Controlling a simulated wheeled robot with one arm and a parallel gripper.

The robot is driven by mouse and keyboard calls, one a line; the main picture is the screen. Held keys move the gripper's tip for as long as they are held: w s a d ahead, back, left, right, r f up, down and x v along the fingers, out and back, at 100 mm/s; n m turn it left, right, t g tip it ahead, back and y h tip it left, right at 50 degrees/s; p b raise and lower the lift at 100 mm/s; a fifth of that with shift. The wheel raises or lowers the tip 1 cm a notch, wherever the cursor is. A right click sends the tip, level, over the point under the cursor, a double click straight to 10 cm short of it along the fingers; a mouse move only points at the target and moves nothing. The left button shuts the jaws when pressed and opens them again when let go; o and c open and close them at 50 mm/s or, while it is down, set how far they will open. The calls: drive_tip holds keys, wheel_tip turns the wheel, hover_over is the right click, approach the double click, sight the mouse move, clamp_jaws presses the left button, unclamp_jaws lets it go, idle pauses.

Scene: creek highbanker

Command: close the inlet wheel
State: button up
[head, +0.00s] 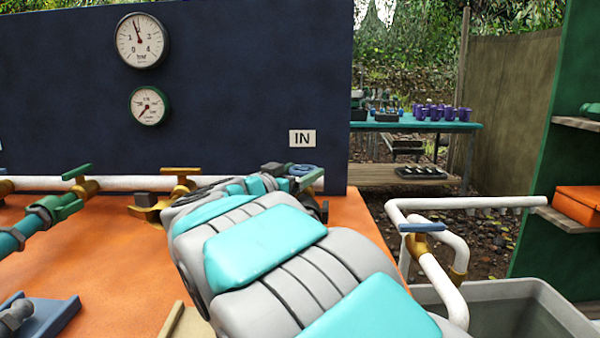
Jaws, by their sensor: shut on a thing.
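The arm hides most of the fingers and the valve body under the wheel. I cannot tell how far the wheel is turned.
Two gauges (140,41) hang on the dark blue panel behind the bench. Brass valves with green and yellow handles (181,171) stand on the orange bench (100,250) to the left. White pipes (440,275) and a grey tub (545,300) are at the right.

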drive_tip(key=p, duration=0.2)
drive_tip(key=shift+w+a+r+m+h+p, duration=0.1)
drive_tip(key=shift+a+r+m+h+p, duration=0.1)
drive_tip(key=shift+r+m+h+p, duration=0.15)
drive_tip(key=shift+m+g+h+p, duration=0.45)
drive_tip(key=shift+g+h+p, duration=0.25)
drive_tip(key=shift+p, duration=0.5)
drive_tip(key=m+g+h+p, duration=0.1)
drive_tip(key=g+h+p, duration=0.1)
drive_tip(key=p, duration=0.1)
drive_tip(key=shift+w+a+f+m, duration=0.1)
drive_tip(key=shift+w+a+m, duration=0.05)
drive_tip(key=shift+m, duration=0.25)
drive_tip(key=shift+m+g+h+p, duration=0.45)
drive_tip(key=shift+m+g+p, duration=0.05)
drive_tip(key=shift+g+p, duration=0.1)
drive_tip(key=shift+f, duration=0.1)
drive_tip(key=o, duration=1.1)
drive_tip(key=shift+f, duration=0.1)
drive_tip(key=shift+o, duration=0.2)
drive_tip(key=v, duration=0.7)
drive_tip(key=shift+a+b, duration=0.3)
drive_tip(key=shift+a, duration=0.05)
